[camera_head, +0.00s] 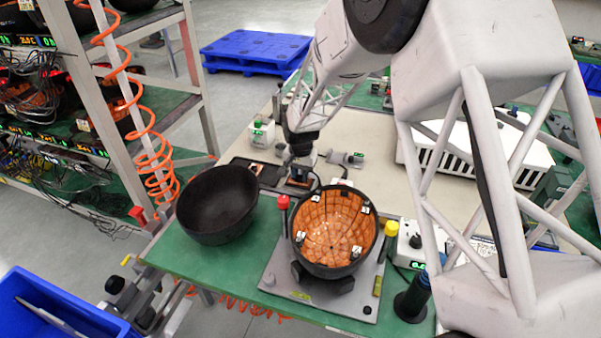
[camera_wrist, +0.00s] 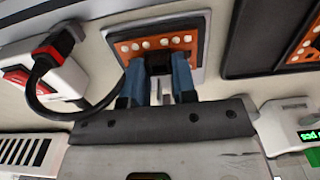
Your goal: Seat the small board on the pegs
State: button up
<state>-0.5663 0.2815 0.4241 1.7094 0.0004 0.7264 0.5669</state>
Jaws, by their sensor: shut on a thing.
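The small board (camera_wrist: 128,47) is orange-brown with pale round dots and a pale edge. In the wrist view it lies just beyond my fingertips. My gripper (camera_wrist: 158,72) is shut on a dark block at the board's near edge, between its blue fingers. In the head view my gripper (camera_head: 301,160) points down over the board (camera_head: 299,183), behind the bowl fixture. I cannot tell whether the board is lifted or resting. The orange-lined bowl (camera_head: 333,228) stands open on a grey plate (camera_head: 285,281), with several small white fittings inside. I cannot make out clear pegs.
A black empty half shell (camera_head: 217,204) stands left of the bowl. A dark tray (camera_head: 268,176) with another orange piece lies left of my gripper. A red-topped post (camera_head: 283,203) and a yellow-topped part (camera_head: 391,228) flank the bowl. A white vented box (camera_head: 478,150) stands right.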

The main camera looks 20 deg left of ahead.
jog(key=o, duration=0.9)
jog(key=shift+c, duration=0.2)
jog(key=shift+r, duration=0.15)
jog(key=shift+o, duration=0.6)
jog(key=shift+r, duration=3.75)
jog(key=shift+d, duration=0.1)
